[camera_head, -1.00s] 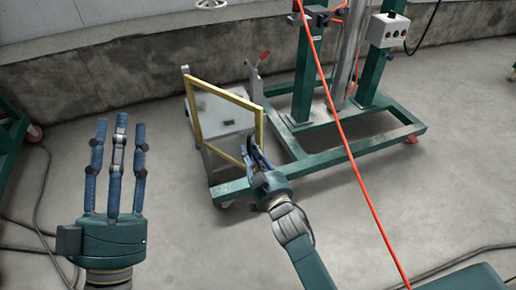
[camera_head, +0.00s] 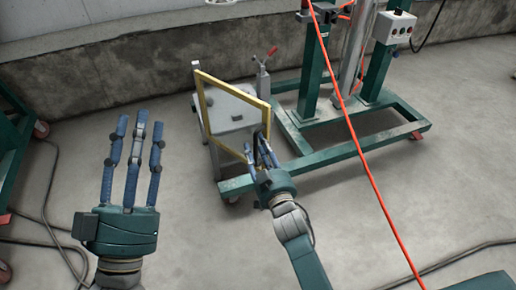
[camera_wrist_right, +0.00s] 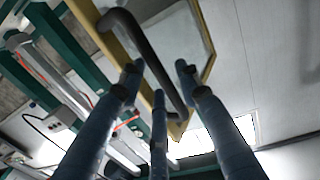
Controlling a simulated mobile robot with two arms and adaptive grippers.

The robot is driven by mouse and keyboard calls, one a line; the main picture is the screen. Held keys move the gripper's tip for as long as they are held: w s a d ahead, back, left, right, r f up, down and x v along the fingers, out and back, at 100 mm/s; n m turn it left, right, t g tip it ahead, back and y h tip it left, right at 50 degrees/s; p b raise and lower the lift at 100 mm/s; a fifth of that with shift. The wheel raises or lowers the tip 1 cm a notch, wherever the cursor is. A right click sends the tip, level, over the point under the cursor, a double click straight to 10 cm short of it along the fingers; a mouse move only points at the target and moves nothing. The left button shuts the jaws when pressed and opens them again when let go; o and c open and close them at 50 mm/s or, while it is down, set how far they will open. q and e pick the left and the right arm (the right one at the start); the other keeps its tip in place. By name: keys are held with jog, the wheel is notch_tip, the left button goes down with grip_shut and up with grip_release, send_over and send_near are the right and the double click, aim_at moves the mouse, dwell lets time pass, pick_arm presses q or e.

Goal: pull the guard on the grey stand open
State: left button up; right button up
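The guard is a yellow frame (camera_head: 228,80) with a clear pane. It stands upright at the front of the grey stand (camera_head: 238,108). A dark bar handle (camera_wrist_right: 151,58) is on the guard's right side in the head view. My right gripper (camera_head: 264,148) is at the guard's lower right edge. In the right wrist view its fingers (camera_wrist_right: 160,80) lie around the handle, with a gap to the right finger; firm contact cannot be seen. My left gripper (camera_head: 137,130) is open and empty, fingers up, over the floor at the left.
A green wheeled frame (camera_head: 335,158) with upright posts stands behind and right of the stand. A red hose (camera_head: 358,150) crosses the view. A control box (camera_head: 394,27) is at the upper right. Cables (camera_head: 45,215) lie on the floor at the left. Floor between my arms is clear.

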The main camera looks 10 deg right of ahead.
jog(key=s+d, duration=0.1)
jog(key=s, duration=1.1)
jog(key=shift+d, duration=0.2)
